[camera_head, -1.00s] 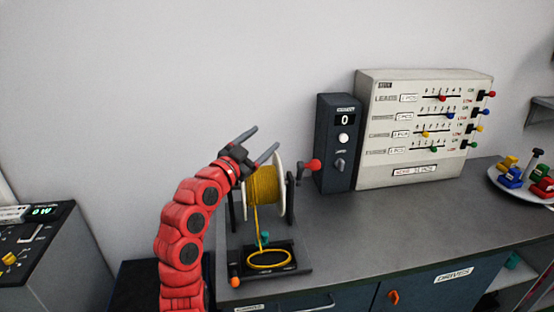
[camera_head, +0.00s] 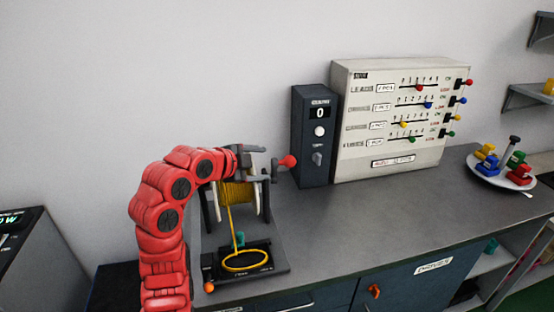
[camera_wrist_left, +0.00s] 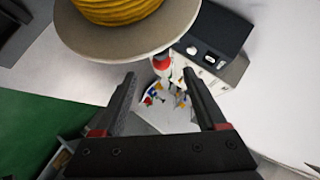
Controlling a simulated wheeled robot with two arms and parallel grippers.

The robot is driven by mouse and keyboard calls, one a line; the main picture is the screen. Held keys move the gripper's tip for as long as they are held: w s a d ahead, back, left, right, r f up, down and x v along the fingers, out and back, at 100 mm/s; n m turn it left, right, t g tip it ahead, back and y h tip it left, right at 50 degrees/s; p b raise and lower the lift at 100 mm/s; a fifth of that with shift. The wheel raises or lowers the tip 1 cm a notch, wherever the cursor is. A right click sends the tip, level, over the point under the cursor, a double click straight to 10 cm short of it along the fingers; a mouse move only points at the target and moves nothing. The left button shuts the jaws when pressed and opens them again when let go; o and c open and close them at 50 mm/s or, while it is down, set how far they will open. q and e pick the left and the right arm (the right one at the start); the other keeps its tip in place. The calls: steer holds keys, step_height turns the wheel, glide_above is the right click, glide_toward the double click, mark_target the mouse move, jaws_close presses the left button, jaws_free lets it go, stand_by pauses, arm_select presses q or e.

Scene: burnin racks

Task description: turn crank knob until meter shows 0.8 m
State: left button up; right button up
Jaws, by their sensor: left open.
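The red crank knob (camera_head: 288,161) sticks out on the right side of the cable reel (camera_head: 240,192), which is wound with yellow cord. My left gripper (camera_head: 265,160) is open and empty, just above the reel and left of the knob. In the left wrist view the knob (camera_wrist_left: 162,63) appears between and beyond the fingertips (camera_wrist_left: 160,77), with no contact visible. The reel's pale flange (camera_wrist_left: 130,46) fills the top left there. The dark meter box (camera_head: 312,140) stands right of the reel and its display (camera_head: 320,113) reads 0. My right gripper is out of view.
A cream panel (camera_head: 392,165) with coloured sliders stands right of the meter. A white plate (camera_head: 490,178) holds coloured blocks at the far right. The grey counter (camera_head: 385,215) is clear in front of the panel. A yellow cord loop (camera_head: 245,261) lies before the reel.

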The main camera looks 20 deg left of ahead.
mark_target(278, 162)
arm_select(q)
steer(key=p+x, duration=0.2)
steer(key=x, duration=0.5)
steer(key=shift+w+d, duration=0.2)
steer(key=shift+w, duration=0.15)
steer(key=shift+w+f, duration=0.3)
steer(key=shift+w, duration=0.15)
jaws_close()
steer(key=shift+w+a+f+b, duration=0.1)
steer(key=shift+w+a+b, duration=0.15)
steer(key=shift+b, duration=0.45)
steer(key=shift+w+a+b, duration=0.1)
steer(key=shift+w+b, duration=0.25)
steer(key=shift+r, duration=0.25)
